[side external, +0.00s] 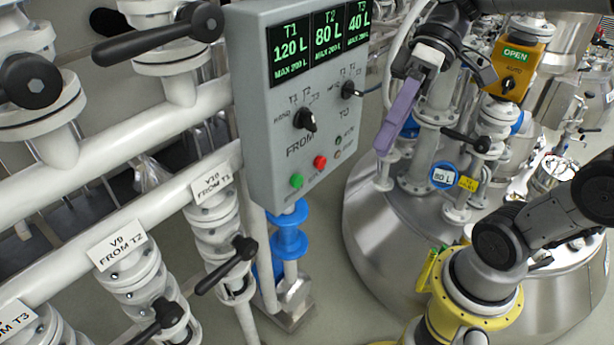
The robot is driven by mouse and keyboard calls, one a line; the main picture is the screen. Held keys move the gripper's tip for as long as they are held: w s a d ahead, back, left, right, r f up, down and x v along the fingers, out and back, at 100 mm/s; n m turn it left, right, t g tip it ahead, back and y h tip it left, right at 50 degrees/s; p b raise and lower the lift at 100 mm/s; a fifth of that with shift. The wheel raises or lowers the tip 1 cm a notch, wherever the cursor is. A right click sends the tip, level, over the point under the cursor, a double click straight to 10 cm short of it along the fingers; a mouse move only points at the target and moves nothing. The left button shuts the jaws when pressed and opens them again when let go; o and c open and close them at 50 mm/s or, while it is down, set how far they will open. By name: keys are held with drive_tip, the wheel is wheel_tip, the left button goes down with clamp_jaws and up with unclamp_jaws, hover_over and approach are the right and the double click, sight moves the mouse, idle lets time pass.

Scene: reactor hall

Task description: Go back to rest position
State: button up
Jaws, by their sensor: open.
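My gripper (394,126) hangs at the end of my arm, right of the grey control panel and in front of a steel tank. Its purple finger points down and slightly left. The fingers overlap from this side, so the gap between them is hidden. The gripper is open, and nothing shows in it. It appears apart from the panel, though the depth between them is hard to judge.
The control panel (262,130) shows T1 120 L, T2 80 L and T3 40 L, with knobs and green and red buttons. A yellow OPEN/AUTO box (515,70) is at upper right. The steel tank (385,235) stands below. Pipes and black-handled valves (228,265) fill the left.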

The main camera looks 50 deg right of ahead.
drive_tip(key=s+f+t+h, duration=0.1)
drive_tip(key=s+f+h, duration=0.3)
drive_tip(key=s, duration=0.2)
drive_tip(key=w+d+f+m+t+h, duration=0.2)
drive_tip(key=d+t+h, duration=0.2)
drive_tip(key=d, duration=0.4)
drive_tip(key=shift+f+m+h, duration=0.4)
